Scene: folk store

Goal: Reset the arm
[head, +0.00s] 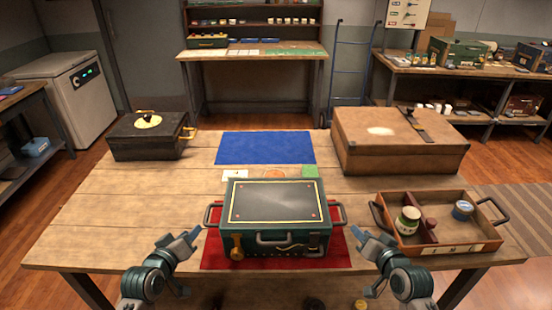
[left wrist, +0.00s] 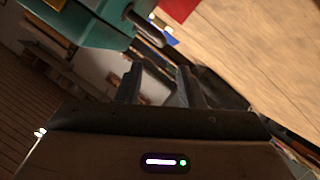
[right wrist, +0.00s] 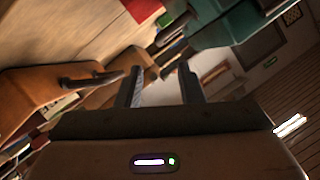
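My left gripper (head: 194,236) is at the front left of the table, just outside the left handle of a dark green case (head: 275,203). In the left wrist view its two fingers (left wrist: 158,78) stand apart with nothing between them. My right gripper (head: 363,238) is at the front right, between the green case and an orange-brown tray (head: 445,236). In the right wrist view its fingers (right wrist: 160,78) are also apart and empty. The green case sits closed on a red mat (head: 336,250).
A black case (head: 150,145) stands at the back left and a brown case (head: 400,150) at the back right of the wooden table. A blue mat (head: 265,148) lies empty between them. The table's left side is clear.

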